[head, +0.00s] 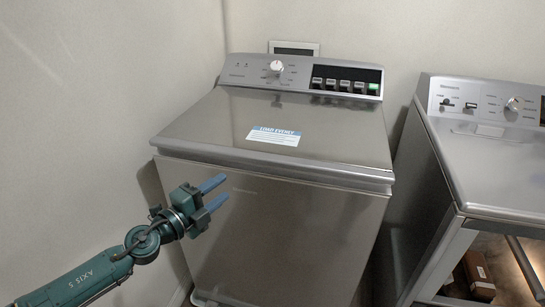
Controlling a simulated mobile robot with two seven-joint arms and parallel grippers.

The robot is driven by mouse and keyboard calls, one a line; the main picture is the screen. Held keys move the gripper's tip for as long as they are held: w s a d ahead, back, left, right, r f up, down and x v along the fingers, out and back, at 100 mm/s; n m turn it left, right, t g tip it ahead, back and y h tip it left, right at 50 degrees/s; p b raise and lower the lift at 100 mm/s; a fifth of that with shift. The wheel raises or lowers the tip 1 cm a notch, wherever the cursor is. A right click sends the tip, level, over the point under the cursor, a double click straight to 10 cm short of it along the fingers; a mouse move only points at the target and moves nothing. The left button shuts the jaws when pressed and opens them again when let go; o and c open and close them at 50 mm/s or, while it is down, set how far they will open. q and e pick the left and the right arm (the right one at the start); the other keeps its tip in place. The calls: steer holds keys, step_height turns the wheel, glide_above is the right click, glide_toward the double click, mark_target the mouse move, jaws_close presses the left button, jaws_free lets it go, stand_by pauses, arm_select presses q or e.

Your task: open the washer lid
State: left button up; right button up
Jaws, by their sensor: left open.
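The top-load washer (280,230) stands in the middle of the head view, grey and metallic. Its lid (210,122) is closed and lies flat on top, with a blue and white label (274,136) on it. My left gripper (220,192) is in front of the washer's upper left front, below the lid's front edge. Its two blue fingers are apart with nothing between them. Whether they touch the front panel is hard to tell. My right gripper is not in view.
The washer's control panel (250,70) with a knob and several buttons is at the back. A second appliance (500,170) stands to the right, its front showing a lit opening with a brown box (478,272) inside. Walls stand behind and to the left.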

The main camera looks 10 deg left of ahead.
mark_target(257, 161)
arm_select(q)
steer(key=x, duration=1.3)
steer(key=shift+w+d+r, duration=0.1)
steer(key=shift+w+r, duration=0.05)
steer(key=shift+w, duration=0.15)
steer(key=shift+c, duration=0.5)
jaws_close()
